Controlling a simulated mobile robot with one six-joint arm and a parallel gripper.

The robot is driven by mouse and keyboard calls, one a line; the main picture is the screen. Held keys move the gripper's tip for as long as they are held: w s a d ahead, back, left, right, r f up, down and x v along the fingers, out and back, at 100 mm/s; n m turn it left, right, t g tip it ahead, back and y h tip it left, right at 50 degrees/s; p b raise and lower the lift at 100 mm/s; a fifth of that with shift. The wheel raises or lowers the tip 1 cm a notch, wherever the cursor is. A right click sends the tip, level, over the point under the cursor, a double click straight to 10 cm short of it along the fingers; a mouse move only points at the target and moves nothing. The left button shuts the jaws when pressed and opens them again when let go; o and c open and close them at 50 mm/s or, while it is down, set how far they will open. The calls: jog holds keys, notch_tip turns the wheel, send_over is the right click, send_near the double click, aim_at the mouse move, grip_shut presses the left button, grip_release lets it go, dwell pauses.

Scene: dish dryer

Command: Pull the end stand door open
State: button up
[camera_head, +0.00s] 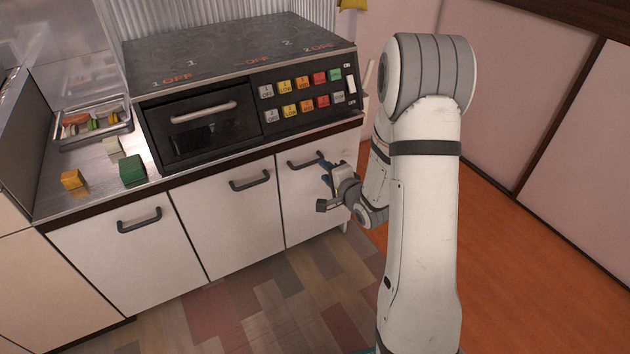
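The white end stand door (298,202) is at the right end of the row under the counter and looks shut, flush with its neighbour. Its dark bar handle (304,162) runs along the top of the door. My gripper (322,185) is in front of the right part of this door. Its two fingers are spread apart with nothing seen between them. The upper finger overlaps the right end of the handle in the picture; I cannot tell whether they touch. My wrist hides the door's right edge.
Two more white doors, the middle (225,215) and left (130,260), have similar handles. Above stands a black cooker (200,135) with coloured buttons. A green block (132,168) and a tray (62,138) sit on the counter. The floor (270,300) in front is clear.

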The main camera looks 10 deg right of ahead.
aim_at(312, 164)
jog(key=shift+m, duration=0.3)
jog(key=b+x, duration=0.1)
jog(key=x, duration=0.1)
jog(key=b+x, duration=0.1)
jog(key=x, duration=0.2)
jog(key=f+b+x, duration=0.1)
jog(key=x, duration=0.2)
jog(key=shift+a, duration=0.1)
grip_shut()
